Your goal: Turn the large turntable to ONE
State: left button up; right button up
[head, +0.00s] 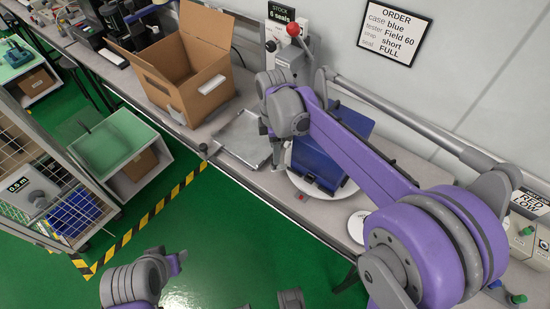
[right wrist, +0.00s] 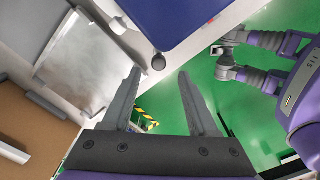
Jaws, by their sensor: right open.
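The large turntable is a white disc (head: 343,190), mostly covered by a blue case (head: 318,166) and my right arm in the head view. In the right wrist view the blue case (right wrist: 180,15) is at the top. A small grey round knob (right wrist: 158,62) shows just under it, between and beyond my fingertips. My right gripper (right wrist: 159,74) is open with nothing between its fingers; in the head view it (head: 275,152) is at the left of the case, partly hidden by my wrist. No ONE mark is readable. My left arm shows at the bottom, its jaws unclear.
A metal tray (head: 243,139) lies left of the turntable, with an open cardboard box (head: 185,80) behind it. A red-ball lever (head: 293,30) stands at the back near the wall. The bench's front edge and green floor (head: 215,235) are below.

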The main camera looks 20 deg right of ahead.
jog(key=shift+w+f, duration=0.1)
jog(key=shift+f, duration=2.3)
grip_shut()
